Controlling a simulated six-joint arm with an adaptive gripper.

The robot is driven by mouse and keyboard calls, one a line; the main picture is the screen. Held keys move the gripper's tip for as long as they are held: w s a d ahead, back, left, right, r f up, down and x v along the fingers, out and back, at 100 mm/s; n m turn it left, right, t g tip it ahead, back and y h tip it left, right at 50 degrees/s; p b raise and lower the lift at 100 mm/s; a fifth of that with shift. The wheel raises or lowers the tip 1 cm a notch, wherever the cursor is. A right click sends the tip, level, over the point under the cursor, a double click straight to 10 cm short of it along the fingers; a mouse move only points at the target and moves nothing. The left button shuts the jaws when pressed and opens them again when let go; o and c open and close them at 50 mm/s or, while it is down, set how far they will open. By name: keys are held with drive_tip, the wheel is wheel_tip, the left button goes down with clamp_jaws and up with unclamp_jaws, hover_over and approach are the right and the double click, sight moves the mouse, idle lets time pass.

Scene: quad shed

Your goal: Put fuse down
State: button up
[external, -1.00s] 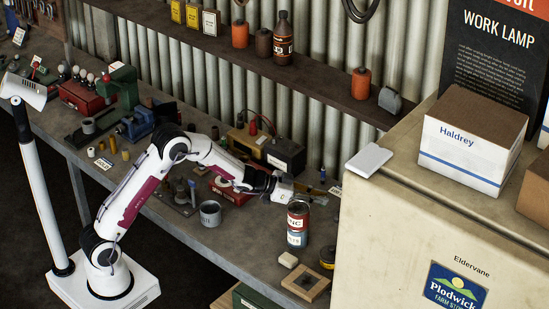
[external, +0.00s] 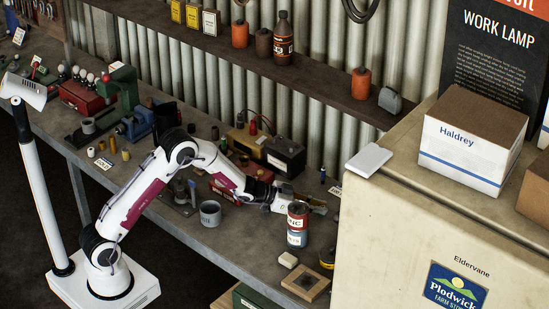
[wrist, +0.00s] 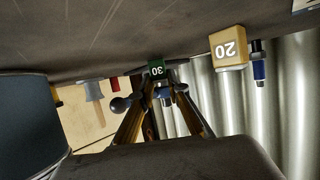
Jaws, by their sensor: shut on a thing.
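My gripper (external: 318,207) reaches low over the right part of the bench, behind the red and blue tin (external: 297,226). In the wrist view my gripper (wrist: 157,85) is shut on a small green fuse marked 30 (wrist: 156,69). The bench is at the top of that view, and the fuse is close to its surface; I cannot tell if it touches. A tan fuse marked 20 (wrist: 229,48) stands apart to the right of the green one in the wrist view. The held fuse cannot be made out in the external view.
A blue-and-black small part (wrist: 259,66) is beside the tan fuse. A grey mug (external: 210,214), a black battery (external: 285,158), a white block (external: 288,260) and a wooden frame (external: 306,283) are on the bench (external: 250,238). A cream cabinet (external: 400,230) stands at right.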

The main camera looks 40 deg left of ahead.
drive_tip(key=shift+f, duration=0.1)
drive_tip(key=o, duration=0.8)
drive_tip(key=shift+v, duration=6)
